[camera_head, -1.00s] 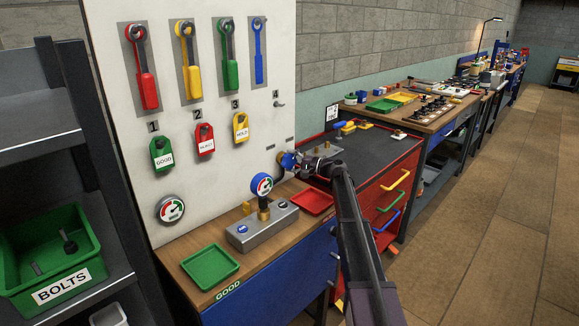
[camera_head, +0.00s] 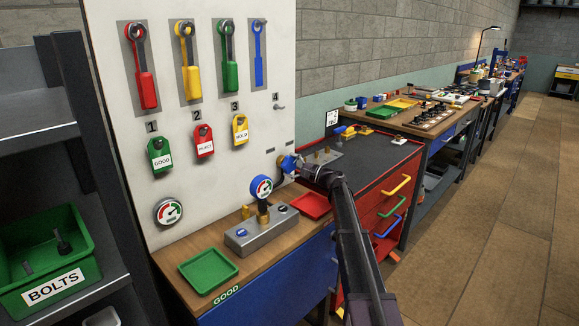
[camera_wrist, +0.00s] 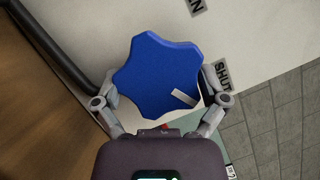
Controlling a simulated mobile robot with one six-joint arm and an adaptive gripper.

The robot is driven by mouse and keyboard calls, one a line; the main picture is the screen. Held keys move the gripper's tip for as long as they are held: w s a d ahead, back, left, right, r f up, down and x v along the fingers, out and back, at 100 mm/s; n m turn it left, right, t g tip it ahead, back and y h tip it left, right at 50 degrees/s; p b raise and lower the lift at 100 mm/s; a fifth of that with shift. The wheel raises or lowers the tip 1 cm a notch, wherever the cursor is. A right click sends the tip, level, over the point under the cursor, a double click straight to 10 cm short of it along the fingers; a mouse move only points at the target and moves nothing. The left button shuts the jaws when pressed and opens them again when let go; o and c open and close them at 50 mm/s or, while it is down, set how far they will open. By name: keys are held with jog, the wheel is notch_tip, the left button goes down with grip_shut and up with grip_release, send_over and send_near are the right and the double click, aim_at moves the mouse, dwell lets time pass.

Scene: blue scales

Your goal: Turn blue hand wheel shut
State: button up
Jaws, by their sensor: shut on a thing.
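The blue hand wheel (camera_wrist: 150,65) is a lobed knob that fills the middle of the wrist view. It has a white pointer bar (camera_wrist: 184,98) near its rim, pointing to the lower right in that view. My gripper (camera_wrist: 160,92) has one finger on each side of the wheel and is shut on it. A "SHUT" label (camera_wrist: 223,77) is on the white panel right of the wheel, and part of another label, ending in "N" (camera_wrist: 196,7), shows above. In the head view the wheel (camera_head: 288,163) is small at the panel's lower right, partly hidden by my gripper (camera_head: 298,167).
Below are a wooden bench with a green tray (camera_head: 208,268), a red tray (camera_head: 311,205) and a grey block (camera_head: 262,230) bearing a blue-rimmed gauge (camera_head: 261,188). A red drawer cabinet (camera_head: 385,205) stands beside the arm. Tools and tags hang on the panel. The floor at right is clear.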

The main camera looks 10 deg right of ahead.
jog(key=o, duration=0.8)
jog(key=shift+c, duration=0.2)
jog(key=shift+n+p, duration=0.3)
jog(key=shift+n, duration=0.1)
